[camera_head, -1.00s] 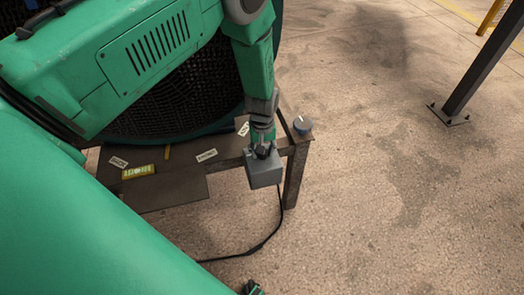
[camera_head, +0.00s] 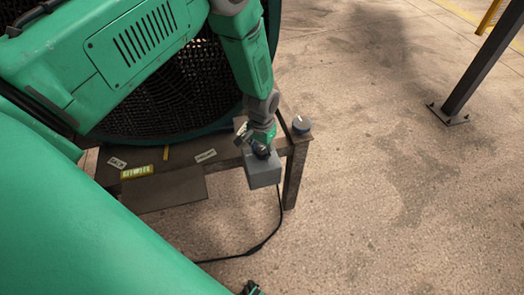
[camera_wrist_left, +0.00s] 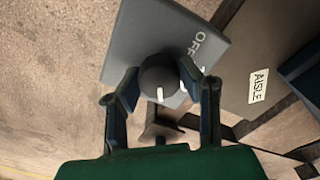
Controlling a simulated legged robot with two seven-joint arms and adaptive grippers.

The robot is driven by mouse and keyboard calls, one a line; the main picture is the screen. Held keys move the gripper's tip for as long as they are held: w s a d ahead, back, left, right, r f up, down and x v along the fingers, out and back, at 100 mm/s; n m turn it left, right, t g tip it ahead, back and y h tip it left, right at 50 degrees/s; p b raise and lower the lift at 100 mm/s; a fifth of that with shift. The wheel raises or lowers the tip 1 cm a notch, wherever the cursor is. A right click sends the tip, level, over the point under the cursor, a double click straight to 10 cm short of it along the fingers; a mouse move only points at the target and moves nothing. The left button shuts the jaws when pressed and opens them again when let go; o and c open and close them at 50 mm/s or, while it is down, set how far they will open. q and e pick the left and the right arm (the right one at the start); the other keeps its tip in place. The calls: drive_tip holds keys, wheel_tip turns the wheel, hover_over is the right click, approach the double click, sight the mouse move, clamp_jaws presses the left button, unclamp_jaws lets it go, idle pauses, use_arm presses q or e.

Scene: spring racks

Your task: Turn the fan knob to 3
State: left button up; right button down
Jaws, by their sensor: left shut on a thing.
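The fan knob (camera_wrist_left: 158,76) is a dark round knob with a white pointer mark, on the face of a grey control box (camera_wrist_left: 190,35). Lettering that looks like OFF shows on the face; no 3 is readable. The grey box also shows in the head view (camera_head: 263,175), at the front right corner of a dark metal bench. My left gripper (camera_head: 262,152) comes down onto the box from above. In the wrist view my left gripper (camera_wrist_left: 161,80) has its two fingers at either side of the knob, shut on it.
A large black fan grille (camera_head: 190,90) stands behind. A cable (camera_head: 262,243) runs to the floor. Open floor lies right.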

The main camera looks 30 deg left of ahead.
sight(261, 150)
use_arm(q)
drive_tip(key=shift+w+r+m, duration=0.1)
drive_tip(key=shift+r+m, duration=0.1)
drive_tip(key=shift+m, duration=0.1)
drive_tip(key=o, duration=1)
drive_tip(key=shift+o, duration=0.6)
drive_tip(key=shift+s, duration=0.2)
wheel_tip(261, 150, up, 12)
